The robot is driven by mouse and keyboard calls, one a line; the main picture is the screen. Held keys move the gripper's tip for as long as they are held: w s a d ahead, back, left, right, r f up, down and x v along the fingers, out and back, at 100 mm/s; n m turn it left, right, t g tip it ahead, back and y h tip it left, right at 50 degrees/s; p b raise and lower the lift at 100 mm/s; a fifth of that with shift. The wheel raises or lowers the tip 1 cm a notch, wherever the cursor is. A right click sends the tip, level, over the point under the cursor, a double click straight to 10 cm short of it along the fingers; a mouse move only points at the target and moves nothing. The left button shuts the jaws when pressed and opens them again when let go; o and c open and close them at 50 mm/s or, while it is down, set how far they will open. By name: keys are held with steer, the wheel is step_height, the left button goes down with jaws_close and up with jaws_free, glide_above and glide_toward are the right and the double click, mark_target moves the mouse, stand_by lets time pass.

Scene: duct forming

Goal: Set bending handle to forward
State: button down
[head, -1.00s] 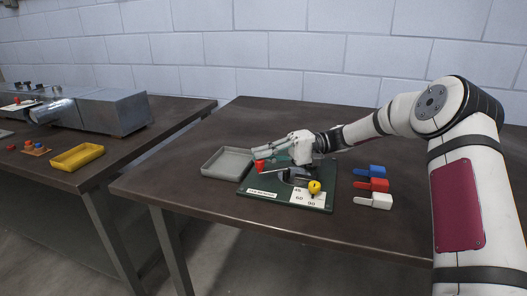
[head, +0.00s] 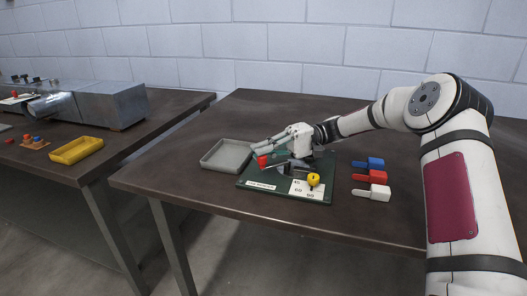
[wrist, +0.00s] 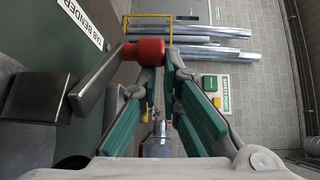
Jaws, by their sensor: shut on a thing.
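The green tab bender board (head: 247,180) lies on the front table. Its grey bending handle (wrist: 97,86) ends in a red knob (head: 263,161), toward the board's left side in the head view. My gripper (head: 261,151) reaches over the board from the right, with its fingers at the red knob. In the wrist view the red knob (wrist: 144,51) sits between the green-padded fingertips (wrist: 150,50), and the gripper is shut on it. A yellow knob (head: 313,179) stands by the angle scale (head: 302,190) at the board's front right.
A grey tray (head: 226,155) lies just left of the board. Blue (head: 375,163), red (head: 378,176) and white (head: 380,192) tabbed blocks lie to its right. A yellow tray (head: 77,151) and a metal machine (head: 110,105) are on the left table. The front table's right part is clear.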

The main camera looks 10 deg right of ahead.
steer(key=shift+d+f, duration=0.1)
steer(key=shift+d, duration=0.05)
stand_by(0.7)
steer(key=v, duration=1.1)
steer(key=shift+w+d, duration=0.1)
steer(key=shift+d, duration=0.25)
